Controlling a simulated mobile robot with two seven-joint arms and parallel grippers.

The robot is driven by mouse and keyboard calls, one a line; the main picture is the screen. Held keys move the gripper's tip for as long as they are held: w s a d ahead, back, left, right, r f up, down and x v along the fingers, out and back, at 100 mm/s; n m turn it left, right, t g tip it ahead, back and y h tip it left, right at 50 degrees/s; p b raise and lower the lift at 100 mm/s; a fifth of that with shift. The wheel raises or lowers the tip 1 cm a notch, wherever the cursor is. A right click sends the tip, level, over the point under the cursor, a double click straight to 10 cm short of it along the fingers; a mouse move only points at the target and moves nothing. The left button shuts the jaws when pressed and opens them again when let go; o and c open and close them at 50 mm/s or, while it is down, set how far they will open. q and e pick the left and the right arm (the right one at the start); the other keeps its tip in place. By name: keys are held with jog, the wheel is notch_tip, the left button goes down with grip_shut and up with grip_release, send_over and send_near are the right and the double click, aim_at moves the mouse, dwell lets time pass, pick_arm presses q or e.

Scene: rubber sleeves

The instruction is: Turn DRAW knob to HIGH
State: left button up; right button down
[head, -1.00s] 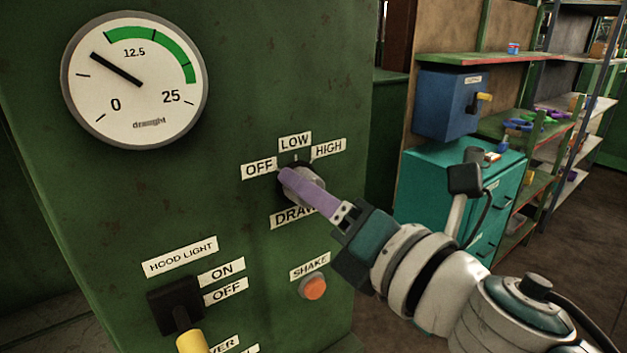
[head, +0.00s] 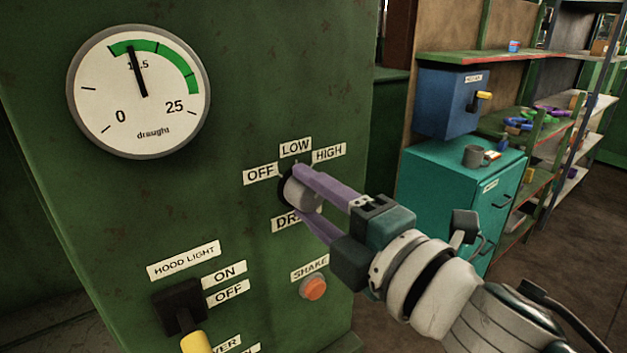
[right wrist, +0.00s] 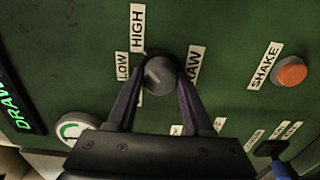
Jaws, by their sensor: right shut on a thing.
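The DRAW knob (head: 300,192) is a round grey knob on the green panel, with OFF, LOW and HIGH (head: 329,153) labels above it. My right gripper (head: 306,194) is shut on the knob, its purple fingers on opposite sides of it. The right wrist view shows the knob (right wrist: 158,75) between both fingers. A light mark shows on its face, but I cannot tell for sure which label it points to. The DRAW label is partly hidden by a finger. The draught gauge (head: 138,92) needle points nearly straight up, at the start of the green band. My left gripper is out of view.
Below the knob is an orange SHAKE button (head: 313,288). A HOOD LIGHT switch with a yellow handle (head: 195,342) juts out at the lower left. A teal cabinet (head: 450,190) and shelves stand back to the right.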

dwell(0.5)
jog(key=shift+c, duration=1.5)
grip_release()
jog(key=v, duration=1)
jog(key=shift+w+m, duration=0.1)
jog(key=shift+m, duration=0.2)
